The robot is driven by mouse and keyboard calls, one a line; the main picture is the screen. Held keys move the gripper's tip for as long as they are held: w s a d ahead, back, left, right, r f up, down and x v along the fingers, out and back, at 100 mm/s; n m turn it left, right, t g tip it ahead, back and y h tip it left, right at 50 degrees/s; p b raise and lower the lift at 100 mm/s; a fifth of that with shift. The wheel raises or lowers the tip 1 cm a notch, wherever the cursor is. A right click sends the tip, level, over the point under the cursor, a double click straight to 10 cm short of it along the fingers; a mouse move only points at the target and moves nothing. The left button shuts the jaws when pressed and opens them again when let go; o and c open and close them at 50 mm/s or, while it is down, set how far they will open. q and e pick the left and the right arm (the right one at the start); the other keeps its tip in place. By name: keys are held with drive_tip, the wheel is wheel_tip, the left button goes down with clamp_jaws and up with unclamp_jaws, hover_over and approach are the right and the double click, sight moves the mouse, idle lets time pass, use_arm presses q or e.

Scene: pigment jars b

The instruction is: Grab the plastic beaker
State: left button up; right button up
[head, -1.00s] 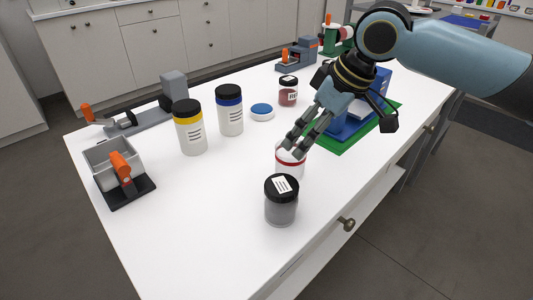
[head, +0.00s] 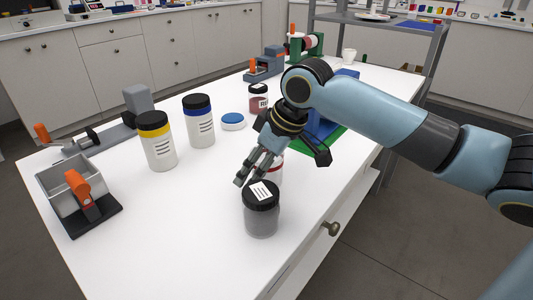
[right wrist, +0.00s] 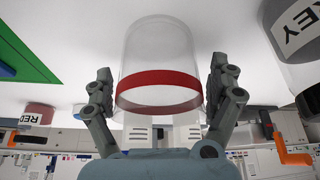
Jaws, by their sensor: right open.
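The plastic beaker (head: 277,172) is clear with a red band and stands on the white table, just behind the dark-lidded grey jar (head: 261,215). In the head view my right gripper covers much of it. In the right wrist view the beaker (right wrist: 160,65) fills the space between the two fingers, with its red band level with them. My right gripper (head: 247,182) is open, its fingers (right wrist: 160,92) on either side of the beaker with a small gap at each side. My left gripper is not in view.
The grey jar stands close in front of the beaker. A grey bin (head: 70,188) is at left.

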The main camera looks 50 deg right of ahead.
drive_tip(key=c, duration=1)
